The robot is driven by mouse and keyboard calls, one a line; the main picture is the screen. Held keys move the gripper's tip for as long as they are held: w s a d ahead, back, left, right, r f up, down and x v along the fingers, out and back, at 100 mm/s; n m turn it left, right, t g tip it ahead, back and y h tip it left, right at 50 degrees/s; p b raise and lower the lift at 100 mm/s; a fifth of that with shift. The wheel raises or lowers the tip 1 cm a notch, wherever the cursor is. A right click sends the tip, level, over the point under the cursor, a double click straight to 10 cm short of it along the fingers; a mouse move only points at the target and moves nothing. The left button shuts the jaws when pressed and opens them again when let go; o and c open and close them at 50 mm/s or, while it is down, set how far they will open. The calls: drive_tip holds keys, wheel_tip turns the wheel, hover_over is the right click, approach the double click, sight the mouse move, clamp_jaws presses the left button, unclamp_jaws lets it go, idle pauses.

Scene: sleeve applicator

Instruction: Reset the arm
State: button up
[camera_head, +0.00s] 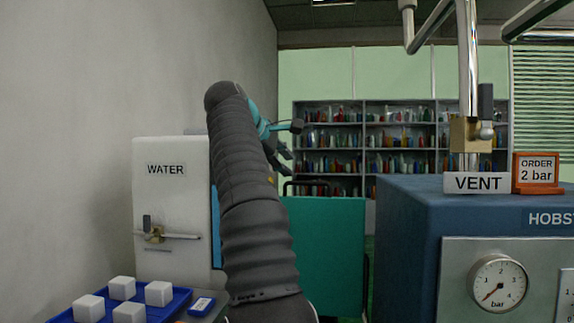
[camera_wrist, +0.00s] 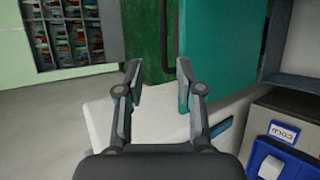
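My arm rises in the middle of the head view, covered in a dark ribbed sleeve. My gripper (camera_head: 280,150) shows partly behind the arm, up in the air in front of the far shelves. In the wrist view my gripper (camera_wrist: 162,88) has its two fingers spread apart, with nothing between them. Below and beyond the fingers is a white surface (camera_wrist: 104,118), and a teal panel (camera_wrist: 205,60) stands behind the right finger. I see no contact between the fingers and anything.
A white WATER unit (camera_head: 165,190) with a tap stands left. A blue tray (camera_head: 182,299) holds several white cubes. A blue machine (camera_head: 412,220) with a VENT sign (camera_head: 478,183) and gauge stands right. A teal cabinet (camera_head: 325,250) is behind the arm.

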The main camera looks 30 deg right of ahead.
idle(0.4)
drive_tip(key=s+a+f+m+t+y, duration=0.2)
drive_tip(key=s+a+f+y, duration=0.55)
drive_tip(key=a+f, duration=0.75)
drive_tip(key=s+a+f+m+y, duration=0.1)
drive_tip(key=s+a+f, duration=0.3)
drive_tip(key=s+f, duration=0.3)
drive_tip(key=s+a+f+m+y, duration=0.1)
drive_tip(key=s+a+f+m, duration=0.1)
drive_tip(key=s+a+f, duration=0.2)
drive_tip(key=s+a+f+m+y, duration=0.1)
drive_tip(key=s+a+f+m, duration=0.1)
drive_tip(key=s+f, duration=0.8)
wheel_tip(320, 180, down, 7)
drive_tip(key=shift+s+a+r+g, duration=0.15)
drive_tip(key=shift+s+a+g, duration=0.15)
drive_tip(key=shift+a, duration=0.6)
